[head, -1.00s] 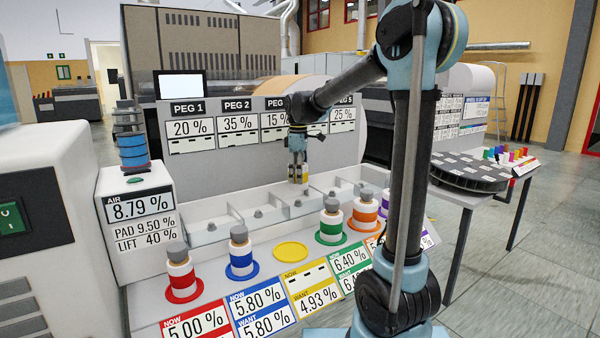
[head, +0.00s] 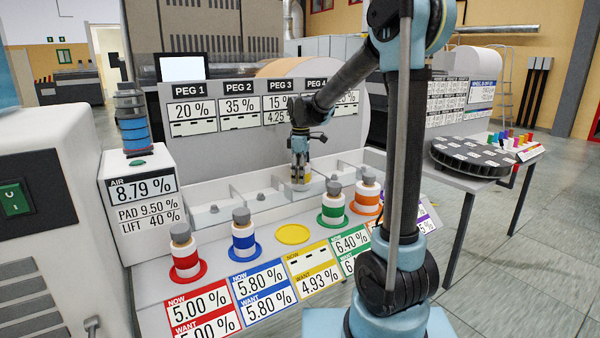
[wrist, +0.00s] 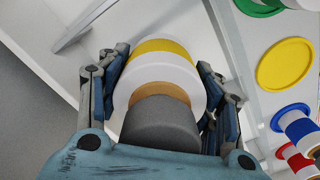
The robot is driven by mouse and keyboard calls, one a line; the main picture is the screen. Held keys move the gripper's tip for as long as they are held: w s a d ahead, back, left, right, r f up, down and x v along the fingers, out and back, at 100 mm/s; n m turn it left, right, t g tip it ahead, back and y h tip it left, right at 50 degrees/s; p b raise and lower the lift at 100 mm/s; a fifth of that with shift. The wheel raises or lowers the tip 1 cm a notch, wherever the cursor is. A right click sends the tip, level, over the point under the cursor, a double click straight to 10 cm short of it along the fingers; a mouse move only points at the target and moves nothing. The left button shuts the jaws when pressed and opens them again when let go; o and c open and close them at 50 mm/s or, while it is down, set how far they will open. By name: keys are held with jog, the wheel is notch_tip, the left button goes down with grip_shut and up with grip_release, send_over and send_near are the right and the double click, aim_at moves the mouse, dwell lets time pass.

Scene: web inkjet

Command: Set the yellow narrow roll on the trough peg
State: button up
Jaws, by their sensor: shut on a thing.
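The yellow narrow roll (wrist: 165,47) is in my gripper (head: 301,176); the wrist view shows its yellow band, white body, tan core and grey knob between the fingers. In the head view the roll (head: 303,185) is low in the trough (head: 232,213), in the compartment below the PEG 3 sign (head: 282,87). The gripper and roll hide that compartment's peg, so I cannot tell how far the roll sits on it. The peg to its left (head: 260,197) is bare. The round yellow pad (head: 293,234) is empty, and shows in the wrist view (wrist: 285,64).
In front of the trough stand the red (head: 184,252), blue (head: 243,234), green (head: 333,205) and orange (head: 366,192) rolls on their pads. Low dividers separate the trough compartments. A side table (head: 462,181) with a dark round carousel (head: 470,158) is at the right.

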jog(key=shift+f, duration=0.15)
dwell(0.5)
jog(key=o, duration=1.4)
notch_tip(320, 180, up, 12)
jog(key=shift+f, duration=0.1)
